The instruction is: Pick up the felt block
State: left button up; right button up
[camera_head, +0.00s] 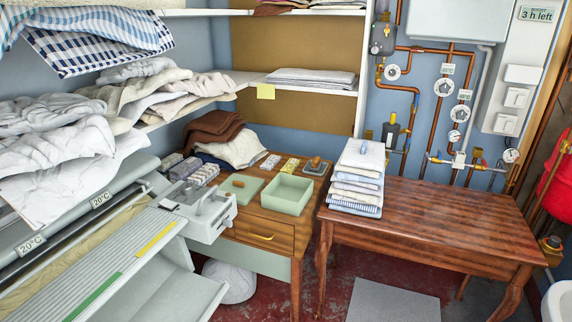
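No piece is marked plainly as the felt block. A dark grey flat pad with a brown wooden knob (315,166) lies at the back right of the small wooden drawer table (262,233), and may be it. Several grey blocks (203,174) sit at that table's back left, beside the ironer; they are too small to tell their material. Neither of my grippers is in view.
The rotary ironer (100,250) fills the left. A folded linen stack (357,180) stands on the larger table (440,218), whose right part is clear.

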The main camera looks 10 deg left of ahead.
aim_at(316, 166)
jog(key=i+u, duration=0.15)
jog(key=u, duration=0.2)
jog(key=i+l+u, duration=0.1)
jog(key=u, duration=0.25)
jog(key=i+l+u, duration=0.1)
jog(key=u, duration=0.3)
jog(key=i+l+u, duration=0.1)
jog(key=i+l, duration=0.3)
jog(key=l, duration=0.25)
jog(key=i+l+u, duration=0.15)
jog(key=i+l, duration=0.25)
jog(key=l, duration=0.25)
jog(key=i+l+u, duration=0.15)
jog(key=l, duration=0.2)
jog(key=i+l+u, duration=0.1)
jog(key=i+l, duration=0.15)
jog(key=l, duration=0.1)
